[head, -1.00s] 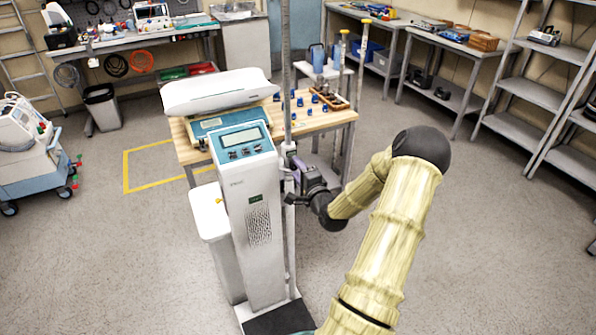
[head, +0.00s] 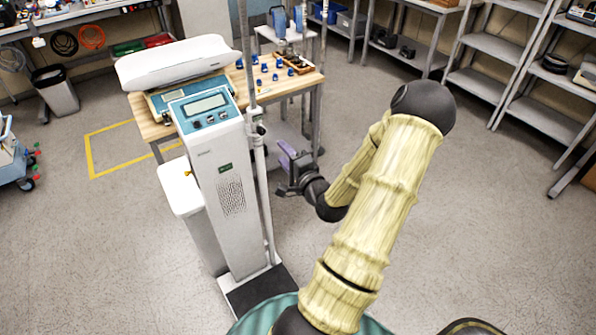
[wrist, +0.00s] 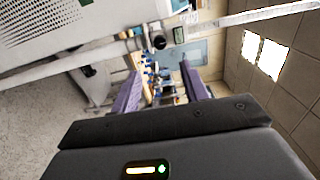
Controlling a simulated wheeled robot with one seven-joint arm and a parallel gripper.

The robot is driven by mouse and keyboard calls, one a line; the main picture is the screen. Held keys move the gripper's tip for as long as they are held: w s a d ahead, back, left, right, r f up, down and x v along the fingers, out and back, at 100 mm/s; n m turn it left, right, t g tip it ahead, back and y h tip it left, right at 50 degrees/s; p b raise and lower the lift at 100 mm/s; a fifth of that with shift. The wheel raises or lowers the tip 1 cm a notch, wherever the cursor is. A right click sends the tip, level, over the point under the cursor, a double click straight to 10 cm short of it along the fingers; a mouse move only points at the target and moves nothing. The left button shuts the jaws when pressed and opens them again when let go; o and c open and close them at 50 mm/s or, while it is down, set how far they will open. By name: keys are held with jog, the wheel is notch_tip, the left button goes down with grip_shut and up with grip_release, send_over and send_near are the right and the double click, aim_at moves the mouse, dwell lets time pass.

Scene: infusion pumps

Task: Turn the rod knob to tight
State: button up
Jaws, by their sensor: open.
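The grey vertical rod (head: 263,190) stands beside the white scale column (head: 226,190). A small clamp with the knob (head: 257,130) sits on the rod, too small in the head view to read its setting. In the wrist view a round black knob (wrist: 160,43) shows on the rod, beyond and between the fingertips. My gripper (head: 283,160), with purple fingers, is right of the rod and below the clamp, apart from both. In the wrist view its two fingers (wrist: 160,75) are spread with nothing gripped between them.
A wooden table (head: 150,130) with blue pieces stands behind the column. A white box (head: 184,188) adjoins the column's left side. Metal shelves (head: 500,60) stand at the back right. The floor to the right is clear.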

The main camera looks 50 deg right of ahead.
jog(key=p+v, duration=0.2)
jog(key=v, duration=0.4)
jog(key=shift+s, duration=0.2)
jog(key=w+a+f+n+g+y+p, duration=0.1)
jog(key=w+a+n+g+y, duration=0.1)
jog(key=w+a+n+g, duration=0.3)
jog(key=w+a+f+n+g+y+p, duration=0.1)
jog(key=w+a+n+g+y+p, duration=0.1)
jog(key=a+n+g, duration=0.35)
jog(key=s+a+r+n+g, duration=0.1)
jog(key=s+a+r+n, duration=0.2)
jog(key=a, duration=0.3)
jog(key=s+a+r+n+g+p, duration=0.1)
jog(key=s+a+r+n+g, duration=0.1)
jog(key=a+r+n, duration=0.2)
jog(key=s+a+r+n+g+p, duration=0.1)
jog(key=s+a+r+n, duration=0.2)
jog(key=a, duration=0.6)
jog(key=shift+s+r, duration=0.35)
jog(key=shift+r, duration=0.1)
